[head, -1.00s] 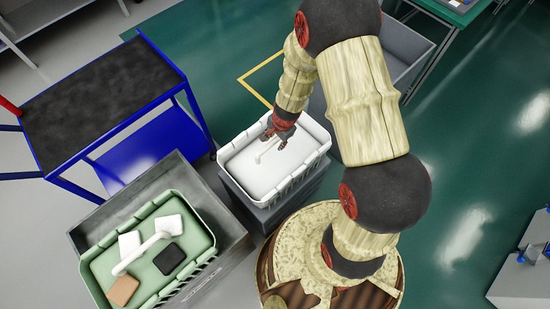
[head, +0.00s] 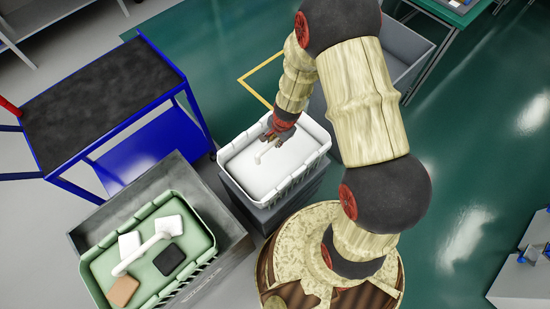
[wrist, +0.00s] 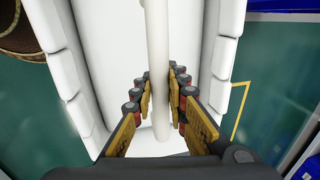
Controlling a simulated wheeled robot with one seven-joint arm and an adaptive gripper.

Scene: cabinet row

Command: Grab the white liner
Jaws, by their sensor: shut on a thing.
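The white liner (head: 242,170) is a white basket with a bar handle across its middle, sitting on a dark grey bin in the middle of the head view. It fills much of the wrist view (wrist: 110,50), with its handle (wrist: 158,45) running lengthwise between the fingers. My gripper (head: 272,138) reaches down into the liner from above. In the wrist view my gripper (wrist: 160,78) has one finger on each side of the handle and is shut on it. Part of the handle is hidden by the fingers in the head view.
A green liner (head: 148,282) with a white handle and several small blocks stands in a grey crate (head: 215,190) at the lower left. A blue cart (head: 95,95) with a dark top is at the upper left. A grey bin (head: 405,42) stands behind my arm.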

